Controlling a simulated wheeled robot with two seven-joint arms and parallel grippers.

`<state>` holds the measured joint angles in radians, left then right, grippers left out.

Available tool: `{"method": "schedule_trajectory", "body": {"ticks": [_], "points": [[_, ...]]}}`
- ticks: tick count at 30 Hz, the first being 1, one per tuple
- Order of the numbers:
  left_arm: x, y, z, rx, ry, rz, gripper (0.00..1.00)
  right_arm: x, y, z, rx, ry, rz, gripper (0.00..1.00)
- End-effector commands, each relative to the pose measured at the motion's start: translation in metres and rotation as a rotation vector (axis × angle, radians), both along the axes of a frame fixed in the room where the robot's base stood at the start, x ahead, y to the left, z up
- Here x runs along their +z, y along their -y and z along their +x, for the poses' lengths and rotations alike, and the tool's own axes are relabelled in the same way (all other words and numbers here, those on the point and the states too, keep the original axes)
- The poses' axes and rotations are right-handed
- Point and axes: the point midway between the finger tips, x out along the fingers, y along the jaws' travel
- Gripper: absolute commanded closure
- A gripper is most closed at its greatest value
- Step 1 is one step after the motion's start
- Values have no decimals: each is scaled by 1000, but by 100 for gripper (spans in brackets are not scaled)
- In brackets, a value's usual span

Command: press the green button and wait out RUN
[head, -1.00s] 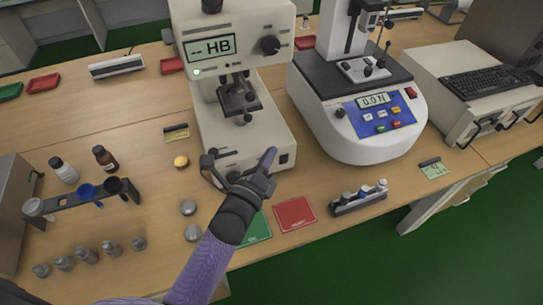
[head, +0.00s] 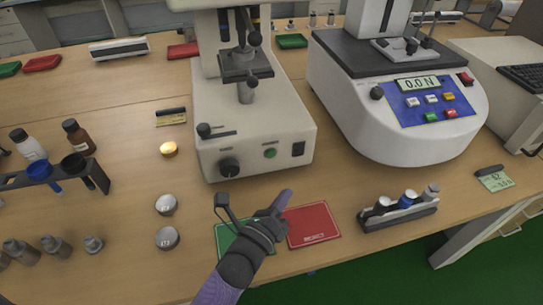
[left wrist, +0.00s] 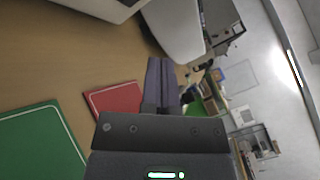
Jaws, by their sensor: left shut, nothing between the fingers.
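The hardness tester (head: 240,125) stands at the middle of the bench. A round green button (head: 270,153) is on its front face, between a black knob (head: 229,167) and a dark switch (head: 298,149). The tester's display is out of the frame now. My left gripper (head: 284,202) is shut and empty, in front of and below the green button, apart from it. Its closed fingers (left wrist: 162,85) also show in the left wrist view. A second machine (head: 395,100) reads 0.0 N and has a small green key (head: 431,117). My right gripper is not in view.
A green mat (head: 228,243) and a red mat (head: 314,226) lie under and beside my left gripper. A small rack (head: 398,211) stands right of them. Two metal discs (head: 166,205) (head: 167,238) and a bottle rack (head: 85,175) are at left.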

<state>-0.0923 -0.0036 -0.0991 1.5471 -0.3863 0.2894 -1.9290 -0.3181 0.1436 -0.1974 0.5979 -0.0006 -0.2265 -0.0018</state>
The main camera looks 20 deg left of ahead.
Motion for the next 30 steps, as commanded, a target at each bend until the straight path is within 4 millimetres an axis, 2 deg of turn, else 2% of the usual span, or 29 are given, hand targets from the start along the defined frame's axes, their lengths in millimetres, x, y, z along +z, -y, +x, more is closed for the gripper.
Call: {"method": "schedule_trajectory", "body": {"ticks": [5,18,24,30], "points": [[-2,-7,11,-2,1,2,100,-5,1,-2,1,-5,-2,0],[-3,-41,62,-1,1,2,100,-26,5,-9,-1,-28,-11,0],[-2,-49,72,0,-1,1,100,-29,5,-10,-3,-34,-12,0],[0,-49,73,1,-1,0,100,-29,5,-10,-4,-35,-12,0]]}}
